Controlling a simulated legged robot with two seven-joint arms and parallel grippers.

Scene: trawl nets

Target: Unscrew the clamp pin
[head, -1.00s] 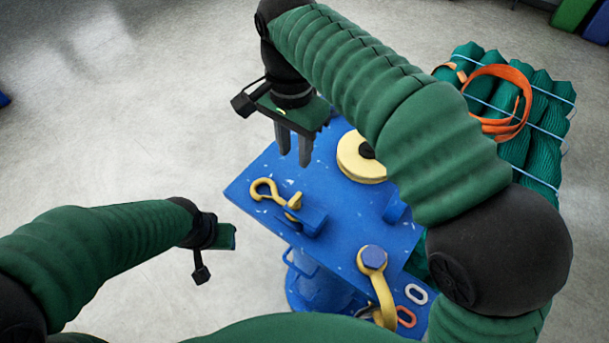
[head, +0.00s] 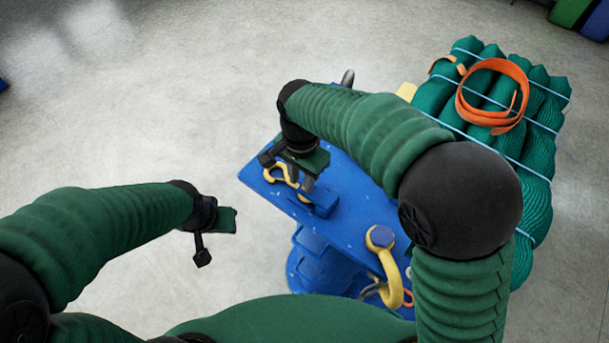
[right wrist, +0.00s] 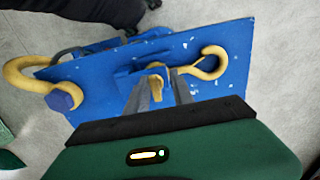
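A blue clamp block (head: 322,201) sits on the blue table (head: 345,235); it shows in the right wrist view (right wrist: 128,76) with a small yellow pin piece (right wrist: 156,82) standing at it. A yellow hook (right wrist: 208,64) lies beside the block. My right gripper (head: 308,184) is low over the block and partly hides it in the head view. In the right wrist view its two grey fingers (right wrist: 160,88) are apart, with the yellow piece between or just beyond them; contact cannot be told. My left gripper (head: 226,220) hangs left of the table, its fingers not clearly visible.
A yellow shackle (head: 391,276) with a blue bolt head (head: 380,237) stands at the table's near edge. Green net rolls (head: 530,185) with an orange strap (head: 462,110) lie to the right. The floor at left is clear.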

